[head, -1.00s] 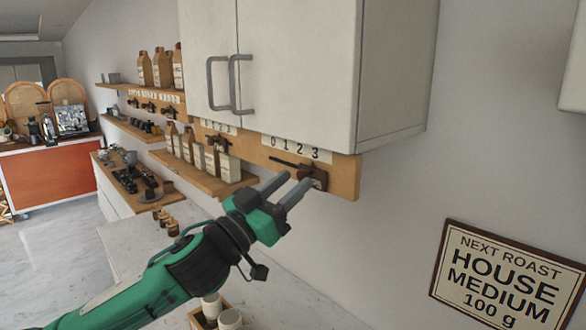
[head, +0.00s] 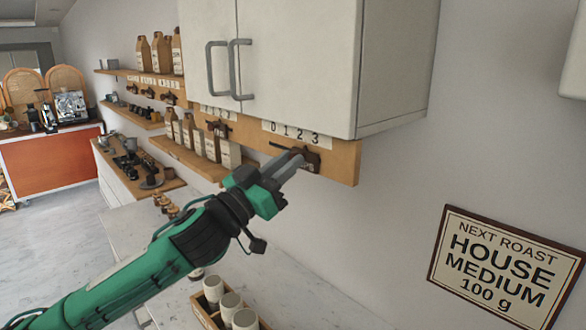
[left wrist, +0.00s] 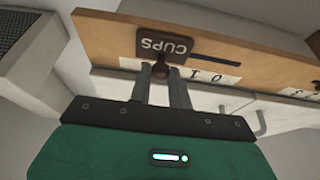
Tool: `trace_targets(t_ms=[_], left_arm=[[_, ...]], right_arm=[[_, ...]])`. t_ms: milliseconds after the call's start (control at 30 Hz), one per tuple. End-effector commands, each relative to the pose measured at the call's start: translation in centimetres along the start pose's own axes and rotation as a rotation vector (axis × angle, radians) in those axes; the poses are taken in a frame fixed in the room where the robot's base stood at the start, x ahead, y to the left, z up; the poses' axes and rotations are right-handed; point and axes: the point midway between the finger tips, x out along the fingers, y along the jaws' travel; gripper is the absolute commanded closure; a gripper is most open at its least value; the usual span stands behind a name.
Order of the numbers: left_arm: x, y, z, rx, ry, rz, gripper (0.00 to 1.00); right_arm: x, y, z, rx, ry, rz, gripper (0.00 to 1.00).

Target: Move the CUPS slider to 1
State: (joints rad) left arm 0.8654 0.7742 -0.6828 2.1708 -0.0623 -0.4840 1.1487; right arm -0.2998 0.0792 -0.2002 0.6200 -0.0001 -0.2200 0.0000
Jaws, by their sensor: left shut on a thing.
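The CUPS slider (head: 313,160) is a dark brown block on the wooden rail (head: 346,165) under the white cabinet. It sits near the 3 end of the number strip (head: 296,133), which reads 0 1 2 3, and its dark slot runs off to the left. In the left wrist view, its CUPS plate (left wrist: 165,46) appears upside down, with a round knob (left wrist: 161,71) below it. My left gripper (head: 297,158) is shut on the knob; its two fingers (left wrist: 162,75) flank it in the left wrist view. The fingers partly cover the slider in the head view.
The white cabinet (head: 300,60) hangs just above the rail. Another slider (head: 218,128) is further left on the rail. Shelves with paper bags (head: 195,135) stand beyond. A wooden box of cups (head: 230,305) is below. A roast sign (head: 505,265) hangs at right.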

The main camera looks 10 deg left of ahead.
Motion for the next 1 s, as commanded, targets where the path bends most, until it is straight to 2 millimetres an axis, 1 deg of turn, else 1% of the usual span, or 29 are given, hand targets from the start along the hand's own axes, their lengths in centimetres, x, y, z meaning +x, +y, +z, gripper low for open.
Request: trace_targets(t_ms=[33,100,233,333,600,633,667,700,733,1000], left_arm=[[-0.1,-1.6,0.1,0.001,-0.002,-0.008,1.0],[-0.1,-3.1,0.1,0.002,-0.001,-0.007,1.0],[0.0,-5.3,0.0,0.001,-0.001,-0.006,1.0],[-0.1,-5.9,-0.1,0.001,0.002,-0.004,1.0],[-0.1,-5.8,-0.1,0.001,0.002,-0.002,1.0],[-0.1,-5.8,-0.1,0.001,0.002,-0.002,0.77],[-0.1,-5.8,-0.1,0.001,0.002,-0.002,0.71],[-0.1,-5.8,-0.1,0.001,0.002,-0.002,0.63],[-0.1,-5.8,-0.1,0.001,0.002,-0.002,0.6],[-0.1,-5.8,-0.1,0.001,0.002,-0.002,0.6]], right_arm=[[0.2,0.1,0.1,0.0,0.0,0.001,1.0],[0.2,0.2,0.1,-0.001,-0.001,0.002,1.0],[0.2,0.3,0.1,-0.001,-0.001,0.003,1.0],[0.2,0.3,0.1,-0.001,-0.001,0.003,1.0],[0.2,0.2,0.1,-0.001,-0.001,0.003,1.0],[0.2,0.2,0.1,-0.001,-0.001,0.003,1.0],[0.2,0.2,0.1,-0.001,-0.001,0.003,1.0],[0.2,0.2,0.1,-0.001,-0.001,0.003,1.0],[0.2,0.2,0.1,0.0,-0.001,0.003,1.0],[0.2,0.1,0.1,0.0,0.0,0.001,1.0]])
